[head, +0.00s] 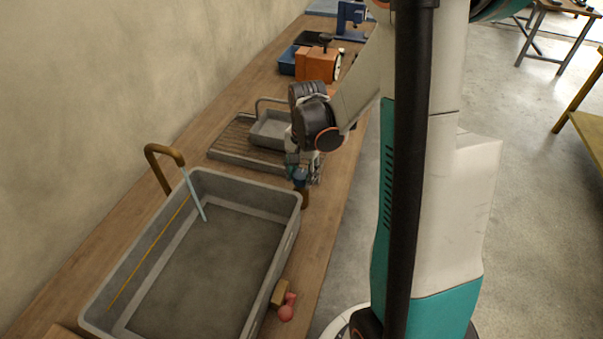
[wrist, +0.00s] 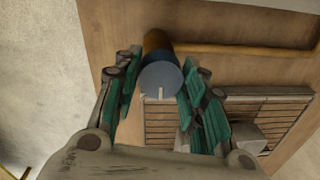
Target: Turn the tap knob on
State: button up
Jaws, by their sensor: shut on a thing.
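The tap knob is a blue round cap (wrist: 161,78) on a brass stem (wrist: 157,41), between my fingers in the wrist view. In the head view the knob (head: 300,176) stands at the basin's far right corner, partly hidden by my fingers. My gripper (head: 297,165) points down and is shut on the knob, with a green-padded finger on either side. A white mark shows on the cap near its edge. The brass spout (head: 163,153) arches over the left rim of the grey basin (head: 200,178). A pale blue stream (head: 193,194) runs from the spout into the basin.
A slatted drainboard (head: 228,150) with a grey tray (head: 268,131) lies behind the basin. An orange-brown box (head: 317,64) stands farther back. A red ball-like piece (head: 286,312) sits by the basin's right side. A thin yellow line (head: 150,252) marks the inner left wall.

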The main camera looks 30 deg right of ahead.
aim_at(304, 176)
dwell(0.5)
jog(key=o, duration=1.1)
jog(key=shift+r, duration=0.1)
jog(key=r, duration=1.1)
jog(key=shift+s+d+r, duration=0.15)
jog(key=shift+s+r, duration=0.15)
jog(key=shift+r, duration=0.1)
